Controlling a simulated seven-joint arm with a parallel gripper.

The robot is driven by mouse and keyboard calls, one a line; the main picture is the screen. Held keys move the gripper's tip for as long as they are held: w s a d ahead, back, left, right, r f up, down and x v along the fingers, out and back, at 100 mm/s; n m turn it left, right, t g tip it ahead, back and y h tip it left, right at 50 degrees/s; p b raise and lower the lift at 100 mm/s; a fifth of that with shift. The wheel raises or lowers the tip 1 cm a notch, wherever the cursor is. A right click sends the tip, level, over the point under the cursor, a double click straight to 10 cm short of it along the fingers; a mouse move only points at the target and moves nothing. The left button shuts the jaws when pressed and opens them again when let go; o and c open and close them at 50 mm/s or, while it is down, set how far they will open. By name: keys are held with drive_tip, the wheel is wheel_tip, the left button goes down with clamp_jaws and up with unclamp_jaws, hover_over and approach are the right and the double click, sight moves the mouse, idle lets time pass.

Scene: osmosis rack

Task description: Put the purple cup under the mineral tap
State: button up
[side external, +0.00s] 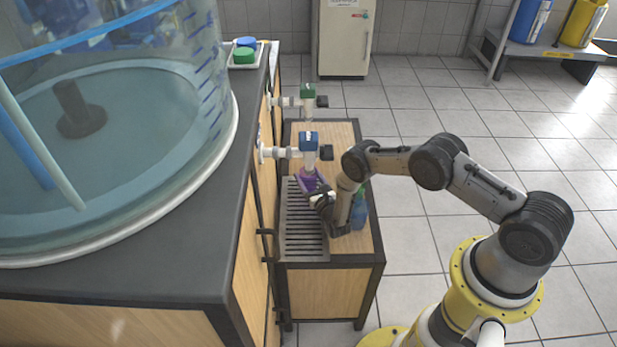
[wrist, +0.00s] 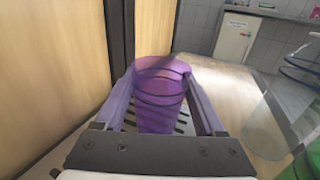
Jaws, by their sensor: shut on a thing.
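The purple cup (wrist: 160,95) is upright between the fingers of my gripper (wrist: 158,100) in the wrist view, and the fingers are shut on it. In the side external view the cup (side external: 308,178) shows just below the blue-topped tap (side external: 309,142), partly covered by my gripper (side external: 316,190). It is over the slotted drain grate (side external: 302,235); I cannot tell whether it touches the grate. A second tap with a green top (side external: 308,91) is farther back. No label tells which tap is the mineral one.
The cabinet (side external: 250,215) with the large clear tank (side external: 110,120) closes off the left side. The tiled floor on the right is open.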

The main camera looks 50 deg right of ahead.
sight(312, 182)
drive_tip(key=shift+f, duration=0.15)
drive_tip(key=o, duration=1.3)
drive_tip(key=shift+r, duration=0.2)
drive_tip(key=v, duration=0.7)
drive_tip(key=shift+s+a, duration=0.1)
drive_tip(key=shift+s, duration=0.15)
